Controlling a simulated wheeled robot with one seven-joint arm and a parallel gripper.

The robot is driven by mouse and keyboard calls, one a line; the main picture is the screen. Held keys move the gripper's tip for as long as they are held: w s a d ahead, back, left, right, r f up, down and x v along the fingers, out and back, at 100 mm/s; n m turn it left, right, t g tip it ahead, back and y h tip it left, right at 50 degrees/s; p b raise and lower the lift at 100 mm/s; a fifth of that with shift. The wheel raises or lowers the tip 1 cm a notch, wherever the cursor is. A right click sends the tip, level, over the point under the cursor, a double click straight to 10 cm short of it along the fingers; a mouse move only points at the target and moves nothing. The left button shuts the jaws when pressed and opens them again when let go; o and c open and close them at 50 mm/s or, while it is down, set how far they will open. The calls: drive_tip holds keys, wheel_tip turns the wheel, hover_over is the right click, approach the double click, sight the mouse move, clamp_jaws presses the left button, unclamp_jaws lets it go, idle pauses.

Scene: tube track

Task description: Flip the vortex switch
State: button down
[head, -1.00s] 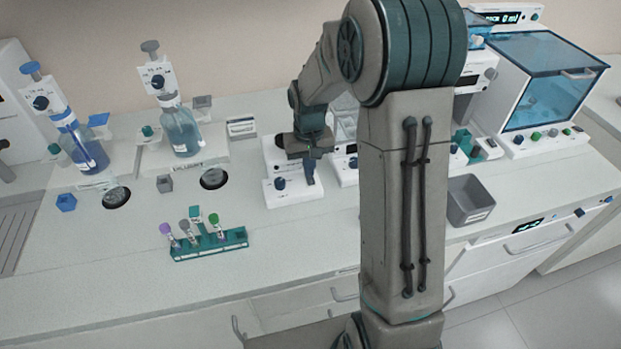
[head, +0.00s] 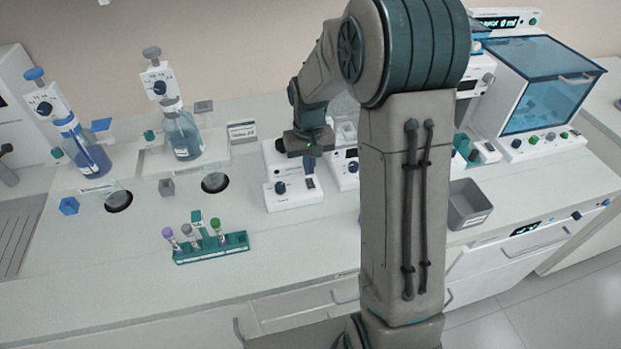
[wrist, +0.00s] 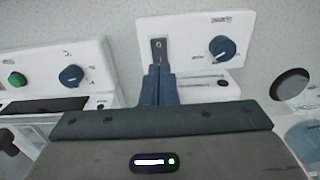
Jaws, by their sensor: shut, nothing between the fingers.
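The vortex mixer is a low white unit (head: 293,198) with a blue knob, standing at mid-bench left of my arm column. Its front panel (wrist: 190,35) fills the upper middle of the wrist view. Its switch (wrist: 159,46) is a small dark plate with a pale mark, left of the blue knob (wrist: 222,48); it also shows in the head view (head: 310,183). My gripper (wrist: 158,70) is shut and empty, its blue fingertips close to the switch's lower end. I cannot tell whether they touch, or which way the switch is set.
A second white unit (head: 345,170) stands close right of the mixer. A teal rack (head: 212,248) with several tubes is at front left. Bottles with dispensers (head: 180,130) stand at back left. A grey bin (head: 468,204) is right of my arm.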

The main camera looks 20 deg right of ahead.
drive_tip(key=shift+r+p, duration=1.2)
drive_tip(key=shift+r, duration=0.9)
drive_tip(key=s+r+t, duration=0.1)
drive_tip(key=s+r, duration=0.3)
drive_tip(key=s, duration=0.3)
drive_tip(key=s+r+t+b, duration=0.1)
drive_tip(key=s+r, duration=0.3)
drive_tip(key=s, duration=0.3)
drive_tip(key=s+r+t, duration=0.1)
drive_tip(key=s+r, duration=0.2)
drive_tip(key=s, duration=0.5)
drive_tip(key=shift+r+t, duration=0.4)
drive_tip(key=shift+w, duration=0.1)
drive_tip(key=b, duration=0.5)
hover_over(309, 181)
drive_tip(key=s, duration=0.5)
drive_tip(key=shift+g, duration=0.3)
wheel_tip(309, 181, down, 5)
drive_tip(key=shift+r, duration=0.15)
